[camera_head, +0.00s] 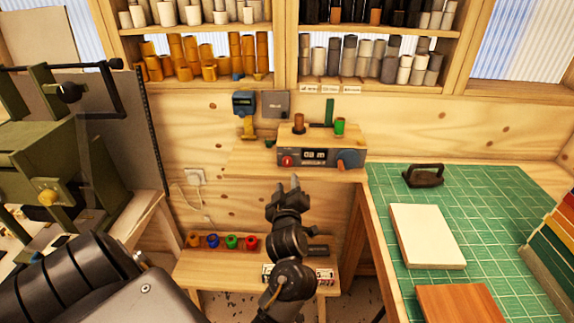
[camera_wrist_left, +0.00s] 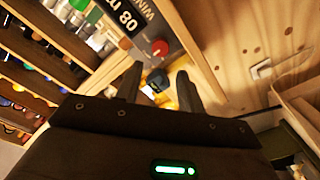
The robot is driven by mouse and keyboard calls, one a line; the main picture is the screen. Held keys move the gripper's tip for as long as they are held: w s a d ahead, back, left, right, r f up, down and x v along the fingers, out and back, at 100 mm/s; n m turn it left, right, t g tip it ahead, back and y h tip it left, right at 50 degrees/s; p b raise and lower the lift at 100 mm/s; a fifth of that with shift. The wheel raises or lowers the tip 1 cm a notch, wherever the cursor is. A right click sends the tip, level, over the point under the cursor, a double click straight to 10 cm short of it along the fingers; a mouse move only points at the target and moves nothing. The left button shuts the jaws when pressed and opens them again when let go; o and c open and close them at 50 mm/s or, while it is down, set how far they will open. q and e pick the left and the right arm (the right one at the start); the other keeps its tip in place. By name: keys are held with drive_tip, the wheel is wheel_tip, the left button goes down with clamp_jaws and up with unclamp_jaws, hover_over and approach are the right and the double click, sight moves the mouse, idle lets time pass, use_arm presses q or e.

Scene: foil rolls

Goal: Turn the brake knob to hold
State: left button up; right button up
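A grey winder box (camera_head: 318,157) with a digital display stands on the wooden wall shelf. It has a red knob (camera_head: 286,161) at its left and a larger blue knob (camera_head: 349,160) with an orange mark at its right. I cannot read which is the brake knob. The blue knob is not seen there. My right gripper is not in view.
Brown and green spools (camera_head: 340,126) stand on the box. A blue device (camera_head: 244,103) hangs on the wall to its left. A low bench (camera_head: 213,271) holds small coloured rolls. A green cutting mat (camera_head: 485,230) lies at right; an olive machine (camera_head: 50,165) stands left.

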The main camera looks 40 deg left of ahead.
sight(287, 164)
use_arm(q)
drive_tip(key=p+x, duration=0.2)
drive_tip(key=x, duration=0.7)
drive_tip(key=shift+w+a, duration=0.25)
drive_tip(key=shift+w, duration=0.05)
drive_tip(key=c, duration=0.7)
drive_tip(key=shift+r+m+p, duration=0.1)
drive_tip(key=shift+m+p, duration=1.1)
drive_tip(key=m+p, duration=0.2)
drive_tip(key=m, duration=0.1)
drive_tip(key=shift+m+p, duration=0.3)
drive_tip(key=shift+p, duration=0.1)
drive_tip(key=m+p, duration=0.2)
drive_tip(key=m, duration=0.1)
drive_tip(key=shift+m+t+p, duration=0.3)
drive_tip(key=shift+m+p, duration=0.7)
drive_tip(key=shift+m, duration=0.6)
drive_tip(key=shift+f, duration=0.2)
